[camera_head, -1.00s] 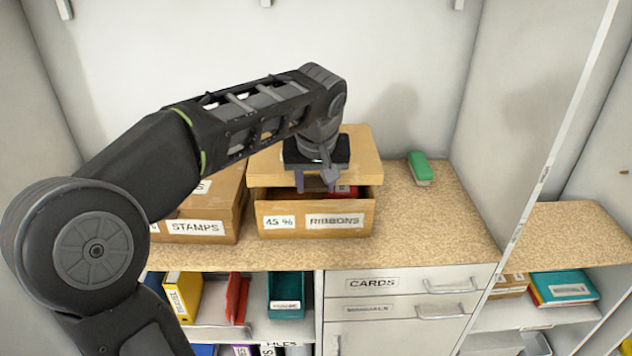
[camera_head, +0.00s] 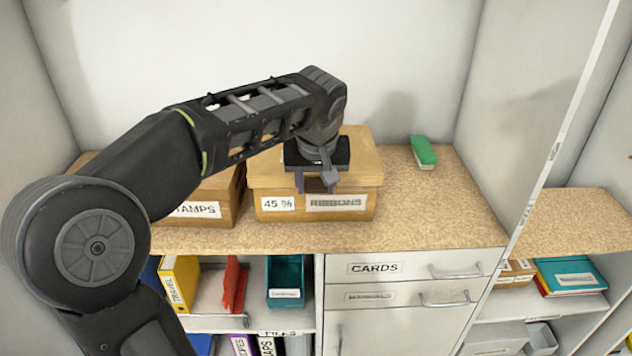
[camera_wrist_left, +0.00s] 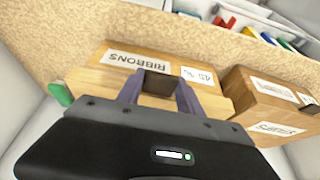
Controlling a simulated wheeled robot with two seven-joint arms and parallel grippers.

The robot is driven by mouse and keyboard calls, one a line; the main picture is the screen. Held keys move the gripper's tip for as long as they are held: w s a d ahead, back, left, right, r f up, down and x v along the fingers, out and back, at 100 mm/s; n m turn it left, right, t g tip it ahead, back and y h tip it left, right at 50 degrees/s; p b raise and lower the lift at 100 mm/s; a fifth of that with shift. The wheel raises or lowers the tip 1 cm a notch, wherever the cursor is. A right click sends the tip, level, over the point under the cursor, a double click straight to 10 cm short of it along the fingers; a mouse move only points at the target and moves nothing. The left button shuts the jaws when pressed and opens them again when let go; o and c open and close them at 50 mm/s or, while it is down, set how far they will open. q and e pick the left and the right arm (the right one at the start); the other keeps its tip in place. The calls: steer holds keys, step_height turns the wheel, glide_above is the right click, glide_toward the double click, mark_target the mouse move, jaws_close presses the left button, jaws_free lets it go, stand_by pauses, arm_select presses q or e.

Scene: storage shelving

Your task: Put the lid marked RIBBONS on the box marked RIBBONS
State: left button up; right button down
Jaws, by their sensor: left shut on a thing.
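The wooden box marked RIBBONS (camera_head: 300,216) stands on the counter, with a second label reading 45 %. Its wooden lid (camera_head: 364,166) lies over the top; no gap shows between them at the front. My left gripper (camera_head: 316,186) is above the lid and shut on it, pointing down. In the left wrist view the fingers (camera_wrist_left: 158,92) close around a dark raised piece on the lid. I cannot read any marking on the lid. The box front (camera_wrist_left: 125,60) with its label shows upside down there. My right gripper is not in view.
A box marked STAMPS (camera_head: 222,215) stands just left, partly behind my arm. A green-topped eraser (camera_head: 424,151) lies to the right on the counter (camera_head: 440,215). Below are CARDS drawers (camera_head: 410,268) and shelves with binders. A partition (camera_head: 500,110) rises at right.

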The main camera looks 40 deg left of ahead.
arm_select(q)
steer(key=shift+f+b, duration=0.35)
steer(key=shift+f, duration=0.25)
steer(key=o, duration=1.5)
steer(key=v, duration=0.7)
steer(key=shift+s+d+r, duration=0.1)
steer(key=shift+s+r, duration=0.05)
steer(key=shift+r, duration=0.2)
